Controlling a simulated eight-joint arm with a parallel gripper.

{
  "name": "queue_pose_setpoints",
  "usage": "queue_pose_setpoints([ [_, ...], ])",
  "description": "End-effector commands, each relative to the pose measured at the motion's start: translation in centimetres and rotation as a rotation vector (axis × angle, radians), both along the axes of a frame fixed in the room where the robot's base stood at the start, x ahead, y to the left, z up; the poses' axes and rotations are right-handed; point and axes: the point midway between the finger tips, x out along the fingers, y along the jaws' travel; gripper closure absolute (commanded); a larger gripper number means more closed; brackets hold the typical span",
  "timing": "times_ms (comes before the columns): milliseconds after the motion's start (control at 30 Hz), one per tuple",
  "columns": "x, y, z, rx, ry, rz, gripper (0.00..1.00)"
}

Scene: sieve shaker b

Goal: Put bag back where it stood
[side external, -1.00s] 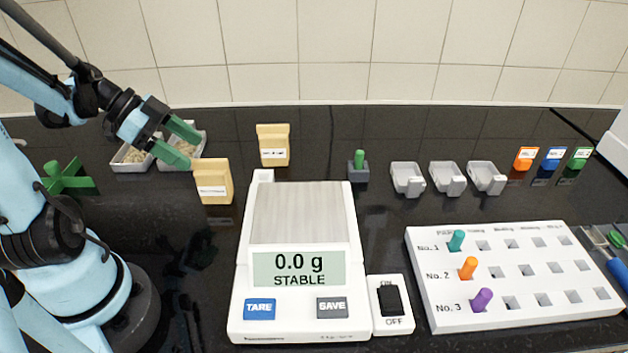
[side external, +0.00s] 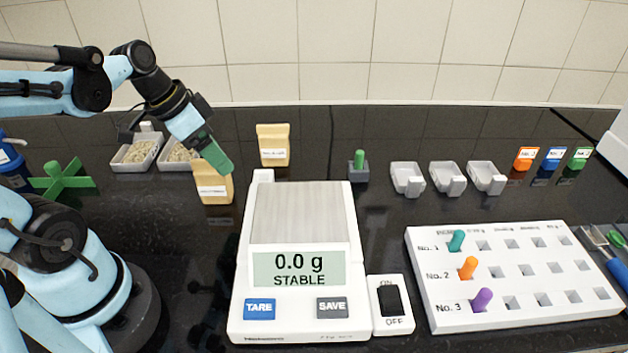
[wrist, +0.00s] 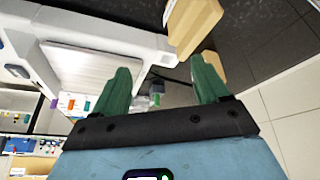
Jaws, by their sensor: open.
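Two tan bags with white labels stand upright on the dark bench. The front bag (side external: 213,188) is left of the scale, and the rear bag (side external: 273,146) is farther back and right. My gripper (side external: 222,168) has green fingers and overlaps the upper right of the front bag; I cannot tell whether it touches. In the wrist view my gripper (wrist: 160,72) is open with nothing between its fingers. There, one tan bag (wrist: 190,25) shows beyond the fingers at the top, and another tan piece (wrist: 214,68) is partly hidden behind the right finger.
The scale (side external: 242,290) reads 0.0 g, its steel pan empty. Two trays of pale grains (side external: 133,164) sit behind left, beside a green cross-shaped piece (side external: 64,178). A green-pegged block (side external: 358,172), white scoops (side external: 407,180) and a peg board (side external: 520,310) stand to the right.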

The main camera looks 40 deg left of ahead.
Motion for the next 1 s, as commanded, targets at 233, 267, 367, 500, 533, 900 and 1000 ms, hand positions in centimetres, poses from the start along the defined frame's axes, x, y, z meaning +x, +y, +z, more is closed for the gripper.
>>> queue_pose_setpoints([
  [233,1.2,-4.5,1.0,0.048,-0.122,0.172,0.26],
  [267,1.2,-4.9,1.1,0.045,-0.139,0.187,0.26],
  [367,1.5,-6.0,1.5,0.032,-0.186,0.225,0.26],
  [500,1.7,-6.5,1.8,0.02,-0.214,0.247,0.26],
  [533,1.7,-6.5,1.9,0.019,-0.215,0.249,0.26],
  [900,1.7,-6.5,1.8,0.018,-0.214,0.251,0.26],
  [1000,1.7,-6.5,1.8,0.018,-0.213,0.251,0.26],
])
